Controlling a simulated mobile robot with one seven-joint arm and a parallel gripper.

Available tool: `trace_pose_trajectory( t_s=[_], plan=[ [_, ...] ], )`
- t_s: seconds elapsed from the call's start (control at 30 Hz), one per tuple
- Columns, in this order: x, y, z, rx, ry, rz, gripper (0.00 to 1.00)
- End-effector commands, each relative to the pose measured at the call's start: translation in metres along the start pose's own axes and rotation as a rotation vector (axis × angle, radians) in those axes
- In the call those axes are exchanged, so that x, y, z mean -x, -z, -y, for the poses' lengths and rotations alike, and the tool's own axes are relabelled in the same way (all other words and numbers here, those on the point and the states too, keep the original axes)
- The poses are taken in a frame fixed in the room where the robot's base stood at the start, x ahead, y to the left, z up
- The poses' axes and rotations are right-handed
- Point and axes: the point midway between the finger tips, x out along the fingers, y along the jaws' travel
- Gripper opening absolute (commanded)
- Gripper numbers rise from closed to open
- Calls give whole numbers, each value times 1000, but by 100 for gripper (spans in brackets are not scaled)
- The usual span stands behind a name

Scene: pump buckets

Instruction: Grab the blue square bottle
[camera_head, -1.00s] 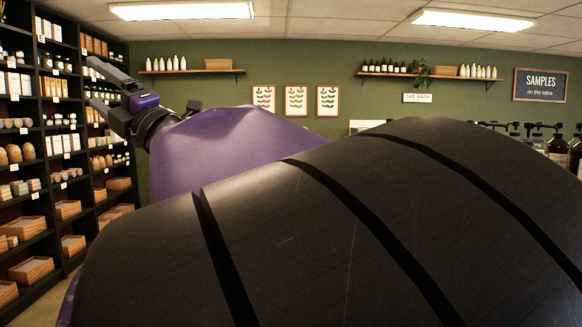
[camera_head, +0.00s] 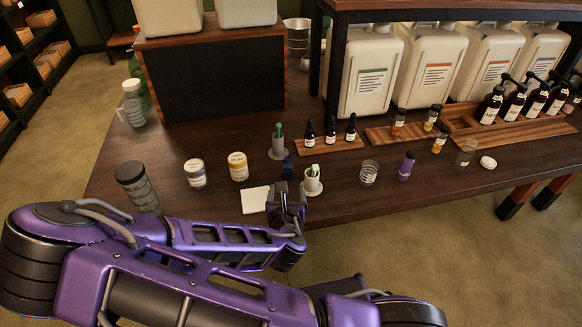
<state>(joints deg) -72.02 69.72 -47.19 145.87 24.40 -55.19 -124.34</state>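A small dark blue bottle (camera_head: 287,168) stands on the dark wooden table, between two toothbrush-type holders. It looks small and square-sided, and its lower part is close to or partly behind my gripper. My gripper (camera_head: 288,190) points away from me over the table's near edge, just on the near side of the blue bottle. Its two dark fingers appear spread with a gap between them and nothing held. I cannot tell whether they touch the bottle.
A grey holder with a green item (camera_head: 278,145) is behind left of the bottle; a white cup (camera_head: 313,184) is close right. A white card (camera_head: 255,199) and yellow-labelled jar (camera_head: 238,167) are left. Dropper bottles (camera_head: 330,132) stand behind; a purple bottle (camera_head: 406,166) is farther right.

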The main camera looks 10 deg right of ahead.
Motion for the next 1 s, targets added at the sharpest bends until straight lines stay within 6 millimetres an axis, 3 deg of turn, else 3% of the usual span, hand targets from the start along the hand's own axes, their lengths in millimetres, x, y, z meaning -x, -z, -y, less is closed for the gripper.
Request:
trace_pose_trajectory(
  t_s=[0.47, 0.8, 1.0],
  plan=[
    [-33, 5, 0, -4, -1, 2, 80],
    [-101, 1, 0, -3, -1, 1, 80],
    [-116, 0, -1, -2, -3, 1, 80]
  ],
)
